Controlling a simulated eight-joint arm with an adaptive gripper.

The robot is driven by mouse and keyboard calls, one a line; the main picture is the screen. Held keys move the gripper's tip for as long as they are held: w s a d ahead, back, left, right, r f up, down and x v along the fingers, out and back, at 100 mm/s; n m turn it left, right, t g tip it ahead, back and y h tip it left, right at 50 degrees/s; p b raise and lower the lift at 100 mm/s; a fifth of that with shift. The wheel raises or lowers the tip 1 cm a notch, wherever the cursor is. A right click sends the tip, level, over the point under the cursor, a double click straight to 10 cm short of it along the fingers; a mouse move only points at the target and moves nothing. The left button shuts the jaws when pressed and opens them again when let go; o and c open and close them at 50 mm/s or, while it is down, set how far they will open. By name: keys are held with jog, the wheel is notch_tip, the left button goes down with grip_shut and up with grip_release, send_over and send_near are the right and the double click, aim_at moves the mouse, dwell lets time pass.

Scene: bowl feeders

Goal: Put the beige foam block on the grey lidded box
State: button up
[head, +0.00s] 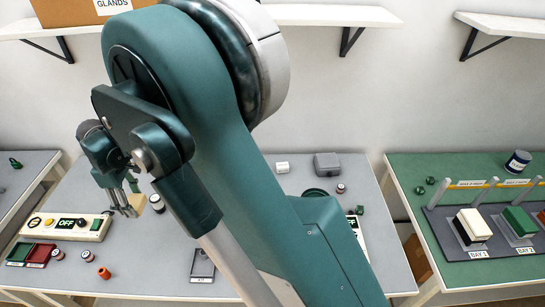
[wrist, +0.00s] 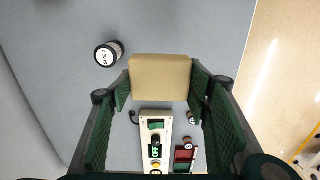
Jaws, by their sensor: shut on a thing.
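The beige foam block (wrist: 160,77) is held between the two green finger pads of my gripper (wrist: 158,88) in the wrist view. In the head view my gripper (head: 128,205) is above the left part of the middle table, with a small part of the block (head: 157,203) showing beside the fingers. The grey lidded box (head: 327,164) stands at the back of the same table, to the right of my arm and well apart from my gripper. Its lid is on, and its top looks clear.
A control panel reading OFF (head: 66,226) and red and green trays (head: 30,254) lie at the table's left. A jar (wrist: 108,54) stands left of the block in the wrist view.

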aim_at(132, 201)
notch_tip(132, 201, up, 4)
jog(key=shift+f, duration=0.15)
jog(key=w+d+m, duration=0.5)
jog(key=w+d, duration=0.9)
jog(key=d, duration=0.3)
jog(key=w+d+m, duration=0.4)
jog(key=w+d, duration=1)
jog(key=d, duration=0.3)
jog(key=w+d+m, duration=0.3)
jog(key=d, duration=1.1)
jog(key=w+d+m, duration=0.3)
jog(key=d, duration=1.1)
jog(key=w+d+m, duration=0.3)
jog(key=d, duration=1.1)
jog(key=f, duration=0.5)
jog(key=shift+s+d+f, duration=0.1)
jog(key=shift+s+d, duration=0.1)
jog(key=shift+f+b, duration=0.35)
jog(key=shift+f, duration=2.8)
